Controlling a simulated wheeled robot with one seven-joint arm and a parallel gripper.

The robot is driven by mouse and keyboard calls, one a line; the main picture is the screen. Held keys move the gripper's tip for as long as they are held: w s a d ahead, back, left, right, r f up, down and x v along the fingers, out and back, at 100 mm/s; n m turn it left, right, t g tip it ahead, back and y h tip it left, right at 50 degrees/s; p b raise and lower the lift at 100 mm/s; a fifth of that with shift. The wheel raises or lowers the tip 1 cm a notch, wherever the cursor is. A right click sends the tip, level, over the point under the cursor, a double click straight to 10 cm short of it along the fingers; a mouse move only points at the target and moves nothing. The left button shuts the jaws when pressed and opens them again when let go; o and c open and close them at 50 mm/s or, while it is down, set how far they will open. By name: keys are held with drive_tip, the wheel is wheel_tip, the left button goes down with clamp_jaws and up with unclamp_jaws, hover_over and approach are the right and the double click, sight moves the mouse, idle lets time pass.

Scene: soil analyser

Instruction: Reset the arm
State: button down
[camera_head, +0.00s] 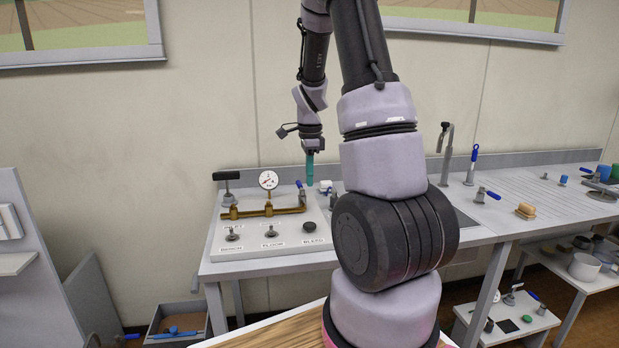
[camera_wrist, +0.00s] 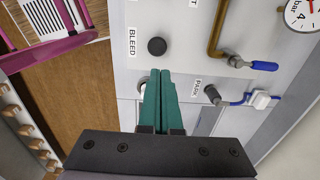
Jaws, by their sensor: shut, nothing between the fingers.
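My gripper (camera_head: 310,168) hangs above the right end of the white valve panel (camera_head: 290,240), at the end of my arm. In the wrist view my gripper (camera_wrist: 160,75) shows two teal fingers pressed together, with nothing between them. A black knob (camera_wrist: 157,46) beside the BLEED label lies just past the fingertips in that picture. A round white and dark part is partly hidden behind the fingers. A dark fitting (camera_wrist: 212,94) stands by the PARK label, to the right of the fingers.
The panel carries brass piping (camera_head: 265,211), a pressure gauge (camera_head: 268,180) and a blue-handled valve (camera_wrist: 262,66). A tap (camera_head: 444,150) and blue-handled tools stand on the bench to the right. A wooden surface (camera_wrist: 75,90) and a pink frame (camera_wrist: 60,40) lie at the left in the wrist view.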

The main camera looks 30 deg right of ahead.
drive_tip(key=s+a+r+n+t, duration=0.1)
drive_tip(key=s+a+r+n, duration=0.2)
drive_tip(key=r, duration=0.2)
drive_tip(key=s+a+r+n+t+y, duration=0.1)
drive_tip(key=s+a+r+n, duration=0.15)
drive_tip(key=r, duration=0.35)
drive_tip(key=s+a+r+n+t, duration=0.2)
drive_tip(key=s+a+r+n, duration=0.1)
drive_tip(key=r, duration=0.2)
drive_tip(key=s+a+r+n+t, duration=0.1)
drive_tip(key=s+a+r+n, duration=0.2)
drive_tip(key=s, duration=0.3)
drive_tip(key=s+a+r+n+t+y, duration=0.1)
drive_tip(key=s+a+r+n+t, duration=0.1)
drive_tip(key=s+a+r+n, duration=0.1)
drive_tip(key=shift+s+a+r+n, duration=0.2)
drive_tip(key=shift+s+r+n, duration=0.35)
drive_tip(key=shift+s+n, duration=1)
drive_tip(key=shift+s+m, duration=0.15)
drive_tip(key=shift+m, duration=0.15)
